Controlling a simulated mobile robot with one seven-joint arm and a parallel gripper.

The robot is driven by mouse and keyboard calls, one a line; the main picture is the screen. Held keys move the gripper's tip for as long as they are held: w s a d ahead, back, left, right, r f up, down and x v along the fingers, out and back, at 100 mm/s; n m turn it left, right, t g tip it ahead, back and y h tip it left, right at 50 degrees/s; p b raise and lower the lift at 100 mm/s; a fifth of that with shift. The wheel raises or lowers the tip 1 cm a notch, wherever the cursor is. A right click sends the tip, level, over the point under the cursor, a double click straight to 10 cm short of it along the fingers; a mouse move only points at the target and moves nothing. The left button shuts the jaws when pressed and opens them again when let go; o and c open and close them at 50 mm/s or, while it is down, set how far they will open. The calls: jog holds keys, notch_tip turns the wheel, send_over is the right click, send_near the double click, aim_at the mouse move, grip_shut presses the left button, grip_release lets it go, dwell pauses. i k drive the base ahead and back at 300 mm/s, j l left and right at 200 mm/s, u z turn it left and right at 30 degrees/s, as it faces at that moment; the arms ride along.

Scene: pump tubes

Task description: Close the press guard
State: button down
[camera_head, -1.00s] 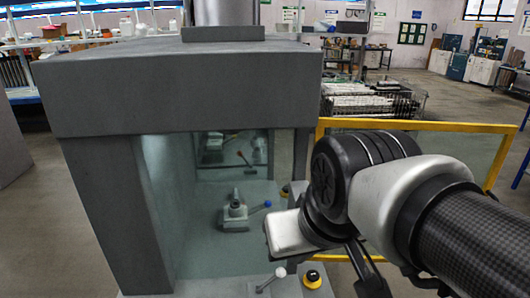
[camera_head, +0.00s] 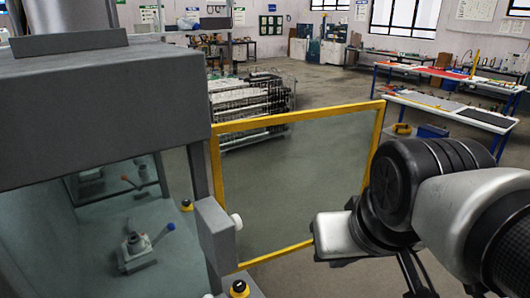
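The press guard (camera_head: 300,160) is a clear panel in a yellow frame. It stands swung open to the right of the grey press (camera_head: 100,110), hinged near the press's front right post. The press opening is uncovered, and a fixture with a blue-tipped lever (camera_head: 137,250) shows inside. My arm's wrist covers the guard's lower right corner; I cannot tell whether it touches the frame. Only a dark part near my gripper (camera_head: 415,277) shows below the wrist, cut by the bottom edge. The fingertips are hidden, so their opening does not show.
A grey box with a white knob (camera_head: 217,232) is on the press's right post. A yellow-and-black button (camera_head: 239,289) is below it. A wire rack (camera_head: 252,105) stands behind the guard, and work tables (camera_head: 450,110) stand back right. Open floor lies between.

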aim_at(217, 129)
jog(key=i+l+u, duration=0.1)
jog(key=l, duration=0.25)
jog(key=i+l+u, duration=0.15)
jog(key=l, duration=0.25)
jog(key=i+l+u, duration=0.1)
jog(key=i+l, duration=0.15)
jog(key=l, duration=0.15)
